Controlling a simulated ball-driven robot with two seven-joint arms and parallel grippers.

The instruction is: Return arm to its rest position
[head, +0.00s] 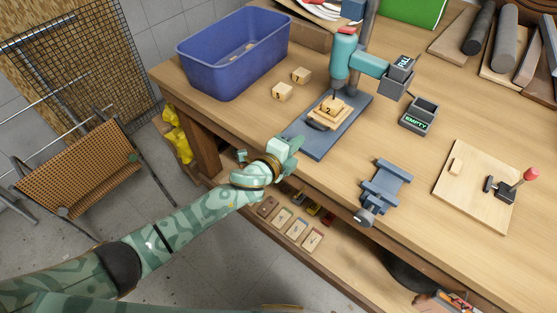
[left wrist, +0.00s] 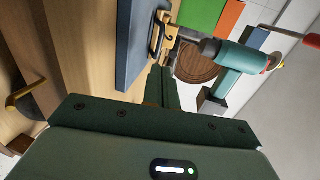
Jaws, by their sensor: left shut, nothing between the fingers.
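My left arm (head: 190,223), in green patterned covering, reaches in from the lower left of the head view. My left gripper (head: 297,143) is at the workbench's front edge, beside the near end of the blue-grey base of a teal press (head: 344,57). It is shut and holds nothing. In the left wrist view the closed fingers (left wrist: 162,86) point toward the press (left wrist: 240,57), apart from it. A wooden block marked 2 (head: 329,110) sits on a stack under the press. My right gripper is not in view.
A blue bin (head: 207,67) and two loose wooden blocks (head: 282,92) lie left of the press. A vise (head: 385,187) and a lever board (head: 455,200) are to the right. A lower shelf holds small items. A perforated rack (head: 80,170) stands left; floor shows between.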

